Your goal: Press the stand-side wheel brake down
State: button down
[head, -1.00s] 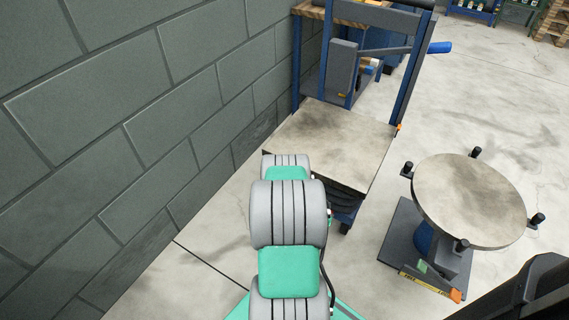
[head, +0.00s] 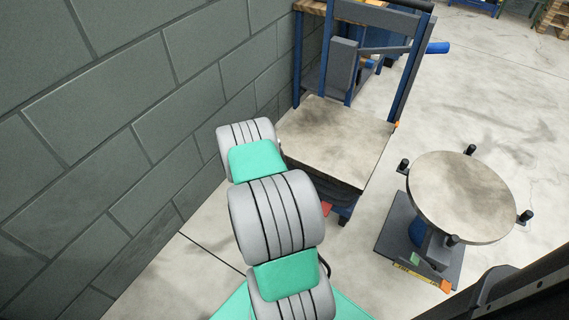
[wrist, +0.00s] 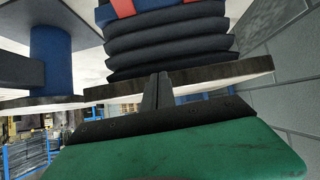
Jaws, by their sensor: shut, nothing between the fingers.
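A red piece (head: 327,209), apparently a brake pedal, shows beside that caster, partly behind my arm. In the wrist view, which looks upside down, two red pieces show at the top edge: one on the stand's side (wrist: 124,8) and one on the wall's side (wrist: 196,1). Both are cut off, so their tilt cannot be told. My gripper (wrist: 160,80) is shut and empty, pointing toward the black bellows (wrist: 170,45), apart from both pieces. My arm hides it in the head view.
A round-topped stand (head: 462,195) with several black knobs is right of the cart. A block wall (head: 130,130) runs close along the left. The cart's blue uprights (head: 405,75) and blue-gripped handle (head: 437,48) rise at its far end. Floor is clear beyond the stand.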

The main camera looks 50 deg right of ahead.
jog(key=w+a+r+n+y+p, duration=0.1)
jog(key=w+a+r+p, duration=0.2)
jog(key=w+r, duration=0.3)
jog(key=shift+r, duration=1.5)
